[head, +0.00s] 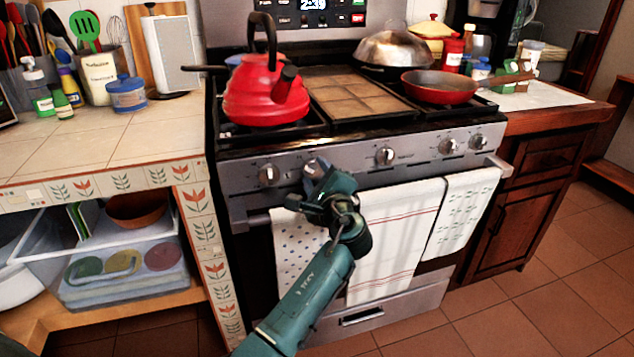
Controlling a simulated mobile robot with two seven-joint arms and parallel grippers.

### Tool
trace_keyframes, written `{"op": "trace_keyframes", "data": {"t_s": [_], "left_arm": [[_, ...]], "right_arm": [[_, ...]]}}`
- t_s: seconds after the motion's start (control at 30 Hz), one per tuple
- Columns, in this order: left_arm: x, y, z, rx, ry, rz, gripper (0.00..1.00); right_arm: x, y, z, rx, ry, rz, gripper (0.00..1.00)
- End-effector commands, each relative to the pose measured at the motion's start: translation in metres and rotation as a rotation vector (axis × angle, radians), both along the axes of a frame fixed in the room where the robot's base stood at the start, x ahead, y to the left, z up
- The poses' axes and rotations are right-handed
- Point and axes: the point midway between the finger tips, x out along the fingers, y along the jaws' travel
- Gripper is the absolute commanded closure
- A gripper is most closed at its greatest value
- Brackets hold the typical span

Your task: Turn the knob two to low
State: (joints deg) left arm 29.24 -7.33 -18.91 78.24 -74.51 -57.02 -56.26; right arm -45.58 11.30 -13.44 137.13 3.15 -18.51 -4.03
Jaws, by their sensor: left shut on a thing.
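The stove front (350,160) carries a row of several round silver knobs. The second knob from the left (316,166) is partly covered by my left gripper (318,172). My left gripper is shut on this knob, with its arm reaching up from the bottom middle of the view. The knob's pointer and markings are too hidden to read. The leftmost knob (268,174) is beside the gripper, apart from it. The middle knob (385,156) stands clear to the right. My right gripper is not in view.
A red kettle (262,95) sits on the left burner and a red pan (440,87) on the right. Towels (398,235) hang from the oven handle, just below and behind my arm. A tiled counter (90,145) lies left. Open floor (540,300) is at right.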

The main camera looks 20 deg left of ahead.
Motion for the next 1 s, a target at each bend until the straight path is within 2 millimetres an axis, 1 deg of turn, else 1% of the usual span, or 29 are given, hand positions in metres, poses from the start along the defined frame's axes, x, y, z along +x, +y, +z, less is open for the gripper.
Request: {"op": "trace_keyframes", "data": {"t_s": [0.03,0.5,0.7,1.0], "left_arm": [[0.0,0.0,-0.003,-0.038,-0.027,0.0,0.8],[0.0,0.0,-0.004,-0.409,-0.277,-0.001,0.8],[0.0,0.001,-0.005,-0.565,-0.383,0.0,0.8],[0.0,0.0,-0.005,-0.802,-0.543,-0.001,0.8]], "right_arm": [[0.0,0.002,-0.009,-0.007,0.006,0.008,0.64],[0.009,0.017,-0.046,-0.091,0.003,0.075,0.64],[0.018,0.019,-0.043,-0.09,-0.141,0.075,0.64],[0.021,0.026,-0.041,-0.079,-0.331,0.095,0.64]]}}
